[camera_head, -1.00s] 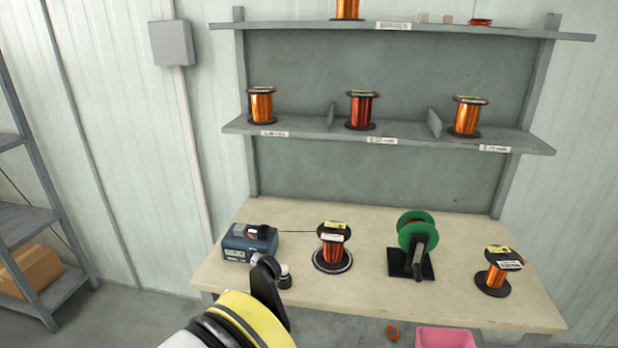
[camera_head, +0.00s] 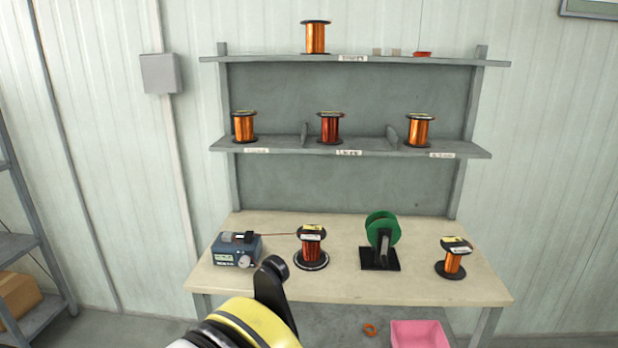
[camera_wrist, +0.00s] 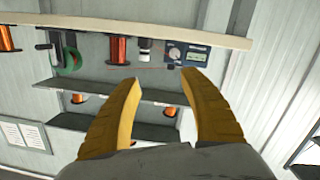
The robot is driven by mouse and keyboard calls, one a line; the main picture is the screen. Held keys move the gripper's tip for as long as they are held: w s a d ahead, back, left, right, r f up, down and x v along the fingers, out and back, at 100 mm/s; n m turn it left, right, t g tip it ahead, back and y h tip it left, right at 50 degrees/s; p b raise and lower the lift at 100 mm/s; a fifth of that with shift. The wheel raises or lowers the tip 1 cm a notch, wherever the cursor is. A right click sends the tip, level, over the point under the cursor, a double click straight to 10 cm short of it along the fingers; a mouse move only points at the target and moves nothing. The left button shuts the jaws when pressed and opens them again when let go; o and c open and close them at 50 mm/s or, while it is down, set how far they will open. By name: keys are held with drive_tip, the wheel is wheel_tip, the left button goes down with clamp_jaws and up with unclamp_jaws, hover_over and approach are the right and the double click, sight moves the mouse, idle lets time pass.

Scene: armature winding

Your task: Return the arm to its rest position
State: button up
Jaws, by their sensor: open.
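My gripper (camera_wrist: 160,80) shows in the wrist view with its two yellow fingers spread apart and nothing between them. Beyond the fingers, the wrist view shows the workbench and shelves upside down. In the head view, a yellow and black part of my arm reaches up from the bottom edge in front of the workbench (camera_head: 340,287). The gripper's fingers cannot be made out in that view.
On the bench are a blue device (camera_head: 237,252), a copper spool (camera_head: 311,247), a green reel on a stand (camera_head: 382,240) and another spool (camera_head: 453,258). More spools stand on shelves (camera_head: 350,146). A pink bin (camera_head: 418,335) and orange ring (camera_head: 370,330) are below.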

drive_tip(key=d+r+m+g+h, duration=0.1)
drive_tip(key=d+r+g, duration=0.3)
drive_tip(key=d, duration=0.8)
drive_tip(key=d+r+g, duration=0.2)
drive_tip(key=d+r, duration=0.5)
drive_tip(key=d, duration=0.5)
drive_tip(key=s+d+g+y, duration=0.1)
drive_tip(key=s+d, duration=0.6)
drive_tip(key=s, duration=0.3)
drive_tip(key=s+d+r+m+g+y, duration=0.1)
drive_tip(key=s+d+g+y, duration=0.1)
drive_tip(key=s+d, duration=0.5)
drive_tip(key=s, duration=0.4)
drive_tip(key=shift+s+d+r+g, duration=0.15)
drive_tip(key=shift+s+r+g, duration=0.15)
